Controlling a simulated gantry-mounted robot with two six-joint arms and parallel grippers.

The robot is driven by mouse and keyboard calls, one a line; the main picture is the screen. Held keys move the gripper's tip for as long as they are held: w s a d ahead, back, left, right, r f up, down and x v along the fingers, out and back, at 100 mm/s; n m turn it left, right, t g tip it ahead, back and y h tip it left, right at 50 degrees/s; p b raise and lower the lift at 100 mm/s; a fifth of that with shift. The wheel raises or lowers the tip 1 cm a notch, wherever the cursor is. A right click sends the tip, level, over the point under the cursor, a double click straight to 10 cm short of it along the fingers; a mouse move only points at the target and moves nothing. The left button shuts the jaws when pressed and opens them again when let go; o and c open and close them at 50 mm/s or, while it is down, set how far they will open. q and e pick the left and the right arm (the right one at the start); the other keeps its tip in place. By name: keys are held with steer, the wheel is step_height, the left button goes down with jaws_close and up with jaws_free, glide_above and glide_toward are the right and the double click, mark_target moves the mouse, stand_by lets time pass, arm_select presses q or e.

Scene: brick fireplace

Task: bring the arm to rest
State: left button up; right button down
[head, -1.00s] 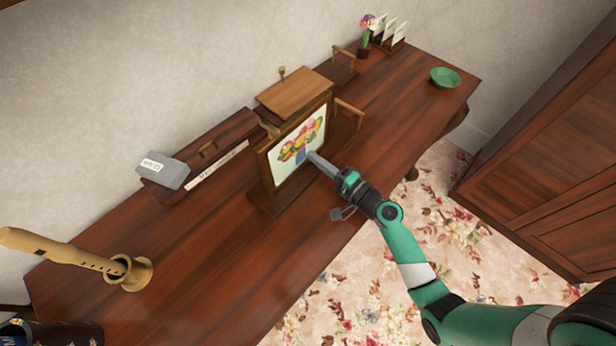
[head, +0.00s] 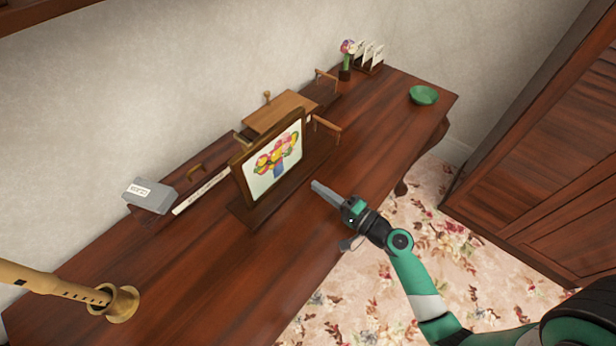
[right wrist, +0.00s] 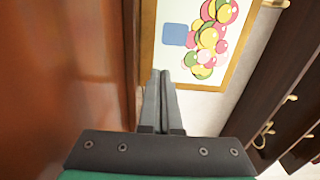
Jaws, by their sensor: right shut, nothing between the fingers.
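My right arm comes in from the lower right of the head view. Its gripper (head: 316,187) is shut and empty, held over the front part of the dark wooden desk (head: 215,290), in front of the framed flower picture (head: 272,165) and apart from it. In the right wrist view the two fingers (right wrist: 163,75) lie together, pointing toward the picture (right wrist: 205,40), with brown wood at the left. My left gripper is not in view.
A wooden recorder in a round stand (head: 118,303) is at the lower left. A grey box (head: 152,197) lies near the wall. A green bowl (head: 423,95), a flower vase and a card rack stand at the far end. A dark cabinet (head: 540,170) stands at the right; flowered carpet (head: 450,230) lies between.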

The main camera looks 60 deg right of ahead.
steer(key=s, duration=0.4)
steer(key=shift+s+a, duration=0.3)
steer(key=shift+s, duration=0.05)
steer(key=shift+s+a+r, duration=0.1)
steer(key=shift+s, duration=0.4)
steer(key=shift+w, duration=0.1)
